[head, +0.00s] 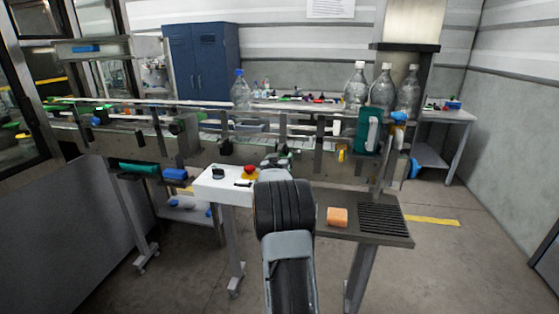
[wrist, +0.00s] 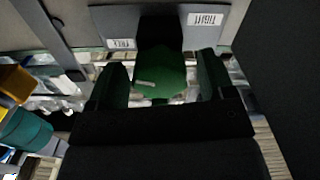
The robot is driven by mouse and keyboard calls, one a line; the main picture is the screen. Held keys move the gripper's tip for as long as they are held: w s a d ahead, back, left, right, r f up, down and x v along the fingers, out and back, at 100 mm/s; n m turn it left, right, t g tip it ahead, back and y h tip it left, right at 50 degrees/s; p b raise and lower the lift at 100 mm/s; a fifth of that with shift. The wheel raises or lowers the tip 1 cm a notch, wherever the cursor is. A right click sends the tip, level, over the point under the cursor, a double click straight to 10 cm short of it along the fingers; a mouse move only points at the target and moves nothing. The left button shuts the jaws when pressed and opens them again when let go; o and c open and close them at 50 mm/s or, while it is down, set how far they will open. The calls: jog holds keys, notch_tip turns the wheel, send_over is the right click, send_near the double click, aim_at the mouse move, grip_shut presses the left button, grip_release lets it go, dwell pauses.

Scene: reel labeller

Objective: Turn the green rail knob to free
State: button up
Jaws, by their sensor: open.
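The green rail knob (wrist: 165,78) is in the middle of the wrist view, under a grey plate with two white labels. The TIGHT label (wrist: 205,19) is at the upper right and the FREE label (wrist: 122,44) at the left; both read upside down. A short pale mark shows on the knob's left part. My gripper (wrist: 161,82) is open, with one dark finger on each side of the knob; I cannot tell if they touch it. In the head view my gripper (head: 275,160) is at the conveyor's front, and I cannot make out this knob there.
A white control box (head: 225,190) with a red button (head: 250,172) stands left of my arm. A dark shelf (head: 340,232) with an orange block (head: 337,216) is at the right. Clear bottles (head: 382,88) and a teal jug (head: 368,130) are behind and right.

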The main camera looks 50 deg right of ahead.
jog(key=c, duration=0.9)
